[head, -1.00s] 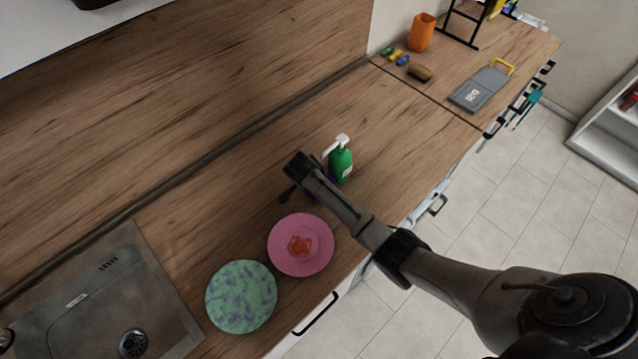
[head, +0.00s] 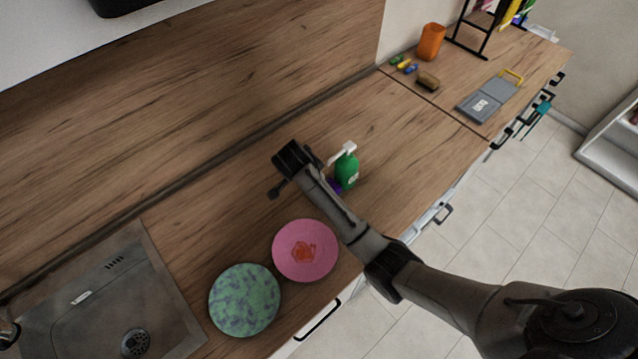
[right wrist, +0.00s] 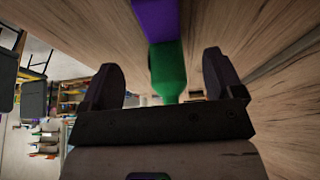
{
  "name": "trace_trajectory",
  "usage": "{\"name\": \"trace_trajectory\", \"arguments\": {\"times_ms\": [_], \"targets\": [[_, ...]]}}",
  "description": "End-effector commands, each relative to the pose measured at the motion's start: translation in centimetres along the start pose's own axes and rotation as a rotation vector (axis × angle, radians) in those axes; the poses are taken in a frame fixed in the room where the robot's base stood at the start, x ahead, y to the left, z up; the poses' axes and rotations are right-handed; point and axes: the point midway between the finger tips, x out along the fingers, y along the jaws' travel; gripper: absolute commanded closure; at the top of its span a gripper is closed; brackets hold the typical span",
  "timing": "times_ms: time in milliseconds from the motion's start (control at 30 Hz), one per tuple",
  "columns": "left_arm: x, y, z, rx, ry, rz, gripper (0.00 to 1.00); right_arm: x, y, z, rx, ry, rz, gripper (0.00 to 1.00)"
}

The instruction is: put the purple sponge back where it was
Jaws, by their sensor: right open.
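The purple sponge (head: 334,186) lies on the wooden counter beside the green pump bottle (head: 347,170), and my right arm hides most of it in the head view. In the right wrist view the sponge (right wrist: 156,18) shows at the top edge, with the green bottle (right wrist: 168,72) below it in the picture. My right gripper (head: 291,174) is above the counter, to the left of the sponge. In the right wrist view its two fingers (right wrist: 163,82) are apart, with nothing held between them. My left gripper is not in view.
A pink plate (head: 305,251) with a red-orange mark and a green-purple plate (head: 244,300) lie near the front edge. The sink (head: 105,300) is at lower left. An orange cup (head: 431,42), brown sponge (head: 428,81) and grey board (head: 488,95) are farther off. The counter behind the plates is clear.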

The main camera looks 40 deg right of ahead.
Motion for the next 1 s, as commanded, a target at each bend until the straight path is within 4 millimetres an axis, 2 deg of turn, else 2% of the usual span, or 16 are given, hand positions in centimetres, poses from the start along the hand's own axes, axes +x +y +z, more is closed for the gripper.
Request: {"name": "trace_trajectory", "arguments": {"times_ms": [233, 367, 467, 567, 667, 700, 767, 867, 1000], "targets": [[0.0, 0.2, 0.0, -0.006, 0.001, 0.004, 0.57, -1.5, 0.0, 0.0, 0.001, 0.000, -0.001, 0.14], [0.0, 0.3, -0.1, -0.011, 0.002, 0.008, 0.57, -1.4, 0.1, 0.1, -0.006, -0.001, -0.001, 0.14], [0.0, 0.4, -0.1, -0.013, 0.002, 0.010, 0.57, -0.6, 1.2, 0.7, -0.062, -0.009, -0.011, 0.14], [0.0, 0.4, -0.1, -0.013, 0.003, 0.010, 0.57, 1.1, 3.8, 2.0, -0.202, -0.028, -0.040, 0.14], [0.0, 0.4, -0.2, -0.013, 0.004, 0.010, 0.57, 2.9, 7.9, 3.9, -0.414, -0.054, -0.095, 0.14], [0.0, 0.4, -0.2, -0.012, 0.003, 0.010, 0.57, 3.4, 9.8, 4.7, -0.512, -0.064, -0.122, 0.14], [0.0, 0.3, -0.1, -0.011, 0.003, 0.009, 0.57, 4.0, 12.8, 5.8, -0.658, -0.076, -0.167, 0.14], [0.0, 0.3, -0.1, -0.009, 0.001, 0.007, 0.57, 4.2, 17.6, 7.3, -0.891, -0.088, -0.248, 0.14], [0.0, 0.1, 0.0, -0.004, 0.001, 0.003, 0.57, 3.2, 23.6, 8.8, -1.173, -0.089, -0.360, 0.14]]}}
